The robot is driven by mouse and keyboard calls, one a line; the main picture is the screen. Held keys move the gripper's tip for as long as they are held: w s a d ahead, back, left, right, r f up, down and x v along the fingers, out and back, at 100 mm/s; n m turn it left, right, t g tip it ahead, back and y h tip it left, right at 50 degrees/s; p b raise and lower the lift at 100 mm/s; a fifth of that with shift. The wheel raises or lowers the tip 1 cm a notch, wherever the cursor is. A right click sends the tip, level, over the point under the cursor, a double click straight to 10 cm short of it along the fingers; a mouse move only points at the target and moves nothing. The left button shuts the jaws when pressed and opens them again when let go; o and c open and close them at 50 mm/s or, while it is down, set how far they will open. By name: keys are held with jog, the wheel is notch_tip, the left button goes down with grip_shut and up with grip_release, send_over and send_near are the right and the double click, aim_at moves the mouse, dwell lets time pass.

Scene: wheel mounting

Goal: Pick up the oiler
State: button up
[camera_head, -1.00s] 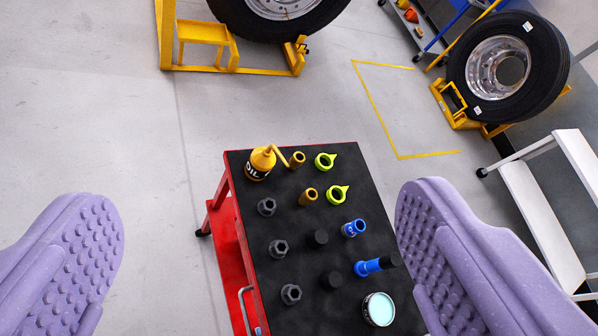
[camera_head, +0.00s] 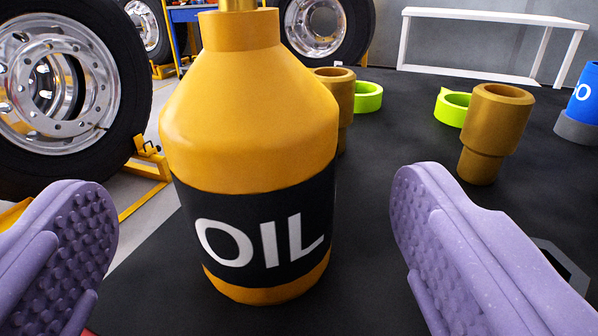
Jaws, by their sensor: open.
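The oiler (camera_head: 250,120) is a yellow bottle with a black band marked OIL. It stands upright on the black top of the cart (camera_head: 400,130), large and close in the head camera view. Its top runs out of the frame, so the spout is hidden. My gripper (camera_head: 255,215) is open, with one purple ribbed finger to the left of the oiler and the other to its right. A gap shows between each finger and the bottle in the picture.
Behind the oiler stand a brown socket (camera_head: 345,90) and a green ring (camera_head: 367,97). To the right are another brown socket (camera_head: 490,130), a green ring (camera_head: 453,106) and a blue tool (camera_head: 582,100). A wheel (camera_head: 60,95) stands at left, a white bench (camera_head: 490,35) behind.

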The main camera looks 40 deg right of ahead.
aim_at(257, 137)
jog(key=b+x, duration=0.2)
jog(key=x, duration=0.5)
jog(key=shift+w+d+f, duration=0.1)
jog(key=shift+w+f, duration=0.05)
jog(key=c, duration=1)
